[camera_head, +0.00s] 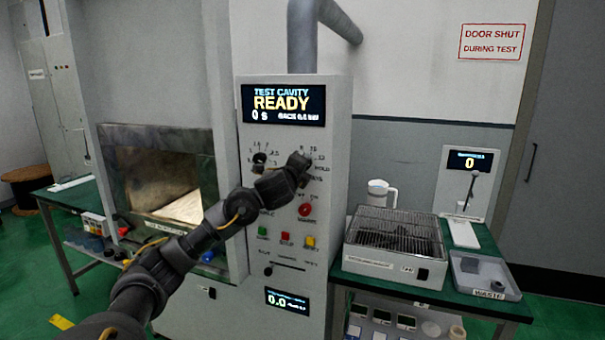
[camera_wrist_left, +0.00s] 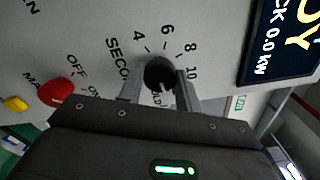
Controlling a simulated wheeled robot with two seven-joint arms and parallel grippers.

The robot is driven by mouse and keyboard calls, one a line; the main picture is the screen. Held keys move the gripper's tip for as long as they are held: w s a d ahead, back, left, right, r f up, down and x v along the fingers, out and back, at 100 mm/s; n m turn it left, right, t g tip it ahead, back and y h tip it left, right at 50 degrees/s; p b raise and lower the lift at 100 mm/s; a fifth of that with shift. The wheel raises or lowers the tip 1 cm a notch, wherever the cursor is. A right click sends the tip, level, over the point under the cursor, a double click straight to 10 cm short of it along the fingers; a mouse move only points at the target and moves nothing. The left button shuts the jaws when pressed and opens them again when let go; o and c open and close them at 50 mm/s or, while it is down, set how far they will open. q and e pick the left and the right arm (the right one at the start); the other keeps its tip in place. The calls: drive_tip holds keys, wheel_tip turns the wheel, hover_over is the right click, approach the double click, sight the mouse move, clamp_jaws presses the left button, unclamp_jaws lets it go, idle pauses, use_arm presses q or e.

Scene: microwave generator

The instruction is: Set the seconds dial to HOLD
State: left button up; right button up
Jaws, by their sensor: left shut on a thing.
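The seconds dial (camera_wrist_left: 159,70) is a dark round knob on the grey front panel, with numbers and a HOLD mark around it. My left gripper (camera_wrist_left: 160,84) is shut on it, one finger on each side. In the head view the gripper (camera_head: 301,168) covers most of the dial, and the HOLD label (camera_head: 322,169) shows just right of it. In the wrist view HOLD is partly hidden between the fingers. I cannot tell which mark the dial points at. The panel display (camera_head: 284,104) reads READY and 0 s. My right gripper is out of view.
Another black dial (camera_head: 259,162) sits to the left on the panel. Below are a red knob (camera_head: 305,210), small coloured buttons and a slider (camera_head: 285,267). The cavity (camera_head: 170,185) stands open at left. A wire rack (camera_head: 398,228) and waste tray (camera_head: 485,275) stand on the right bench.

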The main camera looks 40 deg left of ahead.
use_arm(q)
drive_tip(key=m+b, duration=0.3)
drive_tip(key=m, duration=0.2)
drive_tip(key=shift+f+m, duration=0.15)
drive_tip(key=shift+m, duration=0.25)
idle(0.4)
drive_tip(key=o, duration=1)
drive_tip(key=shift+s, duration=0.1)
drive_tip(key=p+v, duration=0.1)
drive_tip(key=v, duration=0.9)
drive_tip(key=shift+s+p, duration=0.3)
drive_tip(key=shift+p, duration=0.1)
